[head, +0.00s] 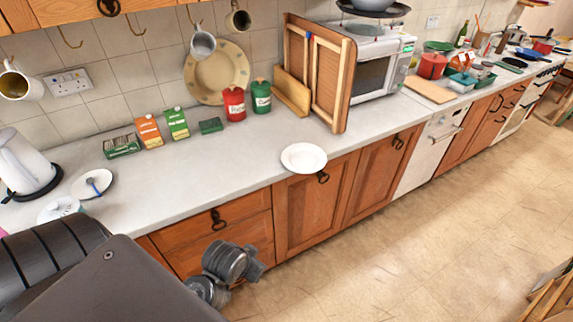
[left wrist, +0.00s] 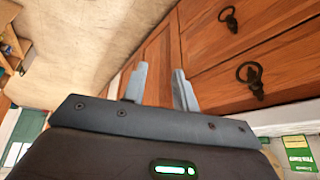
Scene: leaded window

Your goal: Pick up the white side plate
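The white side plate (head: 304,158) is a round, empty plate lying flat at the front edge of the worktop (head: 225,165), seeming to reach slightly over the edge. I cannot see my right gripper.
A white kettle (head: 22,163) stands at the far left. Small boxes and red (head: 234,104) and green (head: 261,96) canisters stand along the wall. The worktop around the side plate is clear.

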